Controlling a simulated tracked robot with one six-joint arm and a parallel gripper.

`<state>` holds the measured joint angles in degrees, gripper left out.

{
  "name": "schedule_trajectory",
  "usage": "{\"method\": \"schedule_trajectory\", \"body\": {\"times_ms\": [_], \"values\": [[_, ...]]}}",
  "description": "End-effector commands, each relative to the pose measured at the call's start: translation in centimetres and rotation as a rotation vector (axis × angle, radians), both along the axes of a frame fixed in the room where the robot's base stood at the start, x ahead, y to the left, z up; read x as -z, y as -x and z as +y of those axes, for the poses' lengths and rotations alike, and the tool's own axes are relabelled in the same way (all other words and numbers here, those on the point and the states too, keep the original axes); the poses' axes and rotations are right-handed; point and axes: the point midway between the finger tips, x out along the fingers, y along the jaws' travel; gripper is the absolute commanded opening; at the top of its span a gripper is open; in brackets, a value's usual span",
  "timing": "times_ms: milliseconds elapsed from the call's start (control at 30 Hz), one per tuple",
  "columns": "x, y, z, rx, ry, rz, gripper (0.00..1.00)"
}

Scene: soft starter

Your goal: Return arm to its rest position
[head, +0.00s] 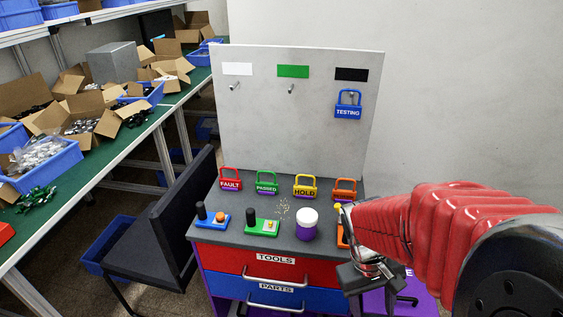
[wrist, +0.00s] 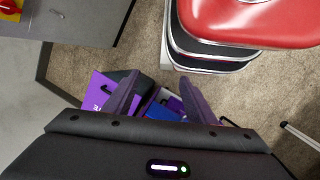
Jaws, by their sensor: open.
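My arm reaches in from the right of the head view. My gripper (head: 372,278) shows dark at its end, over the right front edge of the grey-topped cabinet (head: 273,185) and partly hidden by my own wrist. In the wrist view my gripper (wrist: 158,88) has its two dark fingers spread apart with nothing held. A purple thing with white lettering (wrist: 97,92) and a blue thing (wrist: 168,103) show behind and between the fingers, below them and apart.
A board (head: 288,110) with pegs stands behind the cabinet; a blue TESTING tag (head: 347,112) hangs there. FAULT (head: 230,184), PASSED (head: 266,187), HOLD (head: 305,191) and orange (head: 344,193) tags stand on top. A dark chair (head: 165,215) is at left. Floor (wrist: 235,100) shows below my gripper.

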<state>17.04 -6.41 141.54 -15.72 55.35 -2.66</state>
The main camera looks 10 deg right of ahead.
Motion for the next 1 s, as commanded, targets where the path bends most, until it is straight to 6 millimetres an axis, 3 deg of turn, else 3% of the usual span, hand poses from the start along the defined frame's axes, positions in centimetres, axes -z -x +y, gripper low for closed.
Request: {"method": "schedule_trajectory", "body": {"times_ms": [200,500,1000], "values": [[-3.3,-2.5,3.3,0.039,-0.034,-0.191,0.51],[-8.2,-4.4,7.7,0.037,-0.099,-0.420,0.51],[-16.0,-4.0,12.6,-0.095,-0.150,-0.696,0.51]]}}
